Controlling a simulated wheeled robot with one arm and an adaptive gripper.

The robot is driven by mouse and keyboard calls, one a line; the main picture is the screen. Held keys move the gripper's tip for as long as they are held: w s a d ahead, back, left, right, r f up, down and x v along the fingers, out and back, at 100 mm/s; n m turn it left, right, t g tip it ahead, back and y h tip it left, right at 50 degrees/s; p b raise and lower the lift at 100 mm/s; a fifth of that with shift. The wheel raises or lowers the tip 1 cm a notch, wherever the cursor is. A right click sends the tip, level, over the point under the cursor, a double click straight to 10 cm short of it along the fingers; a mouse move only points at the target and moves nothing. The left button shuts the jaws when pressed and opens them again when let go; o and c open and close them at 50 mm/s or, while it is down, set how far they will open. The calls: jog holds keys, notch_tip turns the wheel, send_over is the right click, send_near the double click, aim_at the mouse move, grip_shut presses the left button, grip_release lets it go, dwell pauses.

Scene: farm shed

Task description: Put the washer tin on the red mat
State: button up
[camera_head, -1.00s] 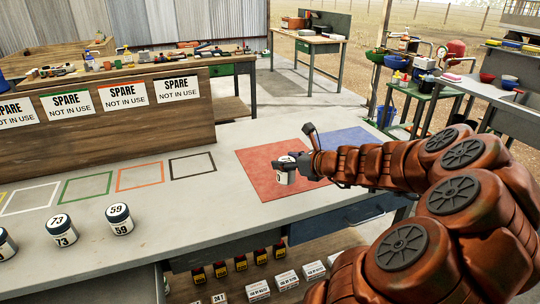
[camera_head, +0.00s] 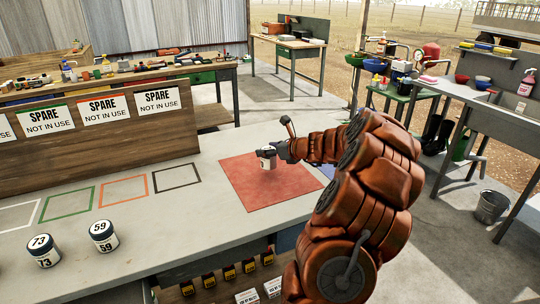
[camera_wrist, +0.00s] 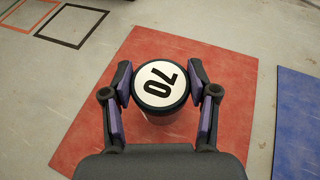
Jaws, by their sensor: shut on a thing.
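The tin marked 70 (camera_wrist: 160,86) is white with a dark lid rim and sits between the fingers of my gripper (camera_wrist: 161,92) in the wrist view. In the head view my gripper (camera_head: 277,152) is shut on this tin (camera_head: 267,160) over the red mat (camera_head: 245,190). The red mat also fills much of the wrist view (camera_wrist: 215,75). I cannot tell if the tin's base touches the mat. Two similar tins, marked 73 (camera_head: 43,252) and 59 (camera_head: 103,237), stand upright on the bench at the front left.
A blue mat (camera_wrist: 299,115) lies right of the red one, mostly behind my arm in the head view. Coloured outlines, such as a black one (camera_head: 177,177), mark the bench to the left. A wooden board with SPARE signs (camera_head: 115,105) stands behind them.

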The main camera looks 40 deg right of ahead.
jog(key=shift+w+d, duration=0.35)
jog(key=shift+w, duration=0.15)
jog(key=shift+f, duration=1.8)
jog(key=shift+f, duration=0.1)
jog(key=o, duration=1.2)
jog(key=shift+o, duration=0.2)
